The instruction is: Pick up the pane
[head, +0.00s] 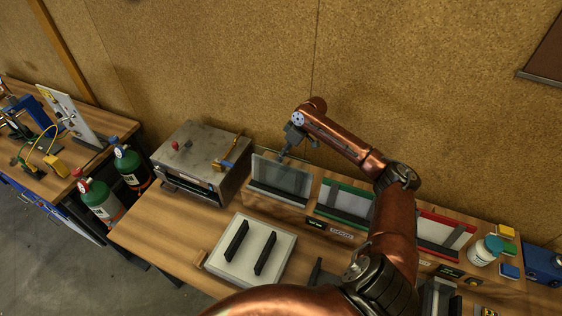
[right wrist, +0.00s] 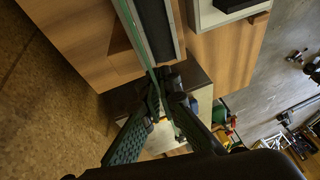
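A clear glass pane (head: 282,176) stands upright, slightly tilted, in the left rack on the workbench. In the right wrist view the pane's green edge (right wrist: 131,22) runs from the top down to between the fingers. My right gripper (head: 289,150) is at the pane's upper edge in the head view. In the right wrist view my right gripper (right wrist: 162,95) has its textured pads apart, on either side of the edge. Pad contact with the glass cannot be made out. My left gripper is not in view.
A metal oven-like box (head: 201,158) stands just left of the pane. A white fixture (head: 225,266) with two dark bars lies in front. Green (head: 345,186) and red (head: 461,222) framed racks stand to the right, partly behind my arm. A cork-coloured wall rises close behind.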

